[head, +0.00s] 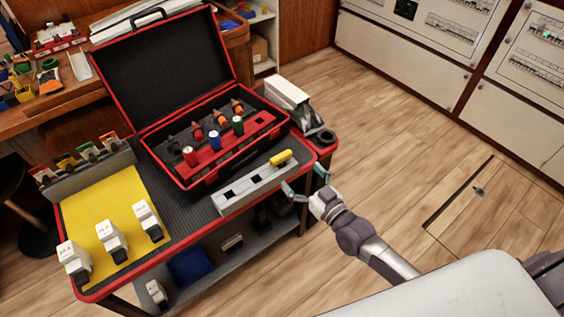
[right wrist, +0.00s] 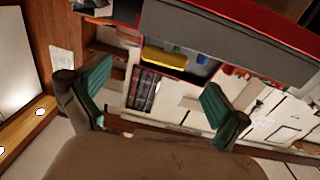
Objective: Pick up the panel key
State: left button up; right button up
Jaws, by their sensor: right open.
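What looks like the panel key (head: 281,158), a short yellow piece, lies at the right end of a grey slotted holder (head: 236,191) on the cart. It also shows as a yellow bar in the right wrist view (right wrist: 165,58), beyond the fingertips. My right gripper (head: 305,183) is at the cart's front right edge, just in front of and to the right of the key. Its teal fingers (right wrist: 159,77) are spread apart with nothing between them. Any shaft of the key is hidden. My left gripper is not in view.
An open black and red case (head: 167,67) with coloured-handled tools stands behind the holder. A yellow mat (head: 97,207) with white breaker blocks lies left. A white device (head: 288,93) sits at the back right corner. The cart has a raised red rim. Floor on the right is clear.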

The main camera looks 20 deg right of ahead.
aim_at(283, 160)
jog(key=x, duration=0.3)
jog(key=a+b+x, duration=0.1)
jog(key=x, duration=0.3)
jog(key=shift+w+a, duration=0.15)
jog(key=shift+w, duration=0.25)
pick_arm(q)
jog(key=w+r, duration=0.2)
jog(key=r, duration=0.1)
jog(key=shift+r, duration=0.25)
pick_arm(e)
jog(key=c, duration=1.2)
jog(key=shift+r, duration=0.2)
